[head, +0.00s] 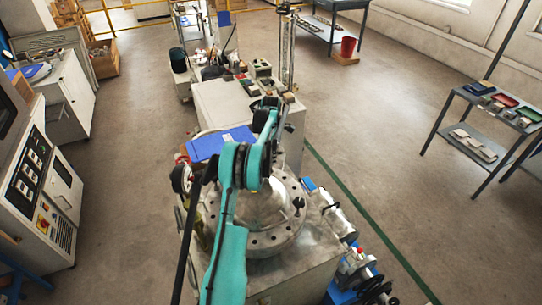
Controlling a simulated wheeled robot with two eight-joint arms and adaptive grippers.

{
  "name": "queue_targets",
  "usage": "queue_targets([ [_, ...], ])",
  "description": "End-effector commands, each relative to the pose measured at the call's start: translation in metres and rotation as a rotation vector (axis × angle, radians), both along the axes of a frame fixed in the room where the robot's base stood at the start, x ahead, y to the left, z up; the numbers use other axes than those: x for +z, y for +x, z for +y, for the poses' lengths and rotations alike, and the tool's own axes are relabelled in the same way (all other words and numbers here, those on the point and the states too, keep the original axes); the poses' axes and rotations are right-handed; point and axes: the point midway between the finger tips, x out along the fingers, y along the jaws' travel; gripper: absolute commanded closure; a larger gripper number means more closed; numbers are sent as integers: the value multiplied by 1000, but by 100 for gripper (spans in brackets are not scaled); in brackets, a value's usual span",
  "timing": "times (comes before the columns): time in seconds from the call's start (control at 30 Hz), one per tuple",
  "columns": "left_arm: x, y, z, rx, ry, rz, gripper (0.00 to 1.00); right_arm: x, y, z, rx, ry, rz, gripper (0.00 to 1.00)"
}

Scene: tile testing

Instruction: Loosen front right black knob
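A round metal lid (263,240) with bolts around its rim sits on top of the grey machine below me. A small black knob (299,203) stands on the right side of this lid. My teal arm, which looks like the left one, rises from the bottom edge and covers the lid's left part; any knobs there are hidden. Its dark end, apparently the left gripper (268,103), is beyond the lid and well away from the black knob. Its fingers are too small and dark to read. My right gripper is not in view.
A blue flat object (221,143) lies behind the lid. A dial gauge (181,179) stands at the machine's left. Motors and pipes (340,217) line its right side. A control cabinet (40,190) is at left, a shelf table (490,125) at right. Floor between is clear.

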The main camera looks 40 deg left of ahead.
Motion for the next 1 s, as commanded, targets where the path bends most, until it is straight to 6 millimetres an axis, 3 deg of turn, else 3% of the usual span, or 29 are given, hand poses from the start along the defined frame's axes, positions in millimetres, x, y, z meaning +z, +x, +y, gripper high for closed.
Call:
queue_targets([
  [0.77, 0, 0, 0, 95, -1, -1, 93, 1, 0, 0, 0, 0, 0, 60],
  [0.8, 0, 0, 0, 95, -1, -1, 53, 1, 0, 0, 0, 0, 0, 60],
  [0.83, 0, 0, 0, 95, 0, 0, 45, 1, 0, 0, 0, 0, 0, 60],
  [1.0, 0, 0, 0, 94, 0, 0, 42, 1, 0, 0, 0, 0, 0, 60],
])
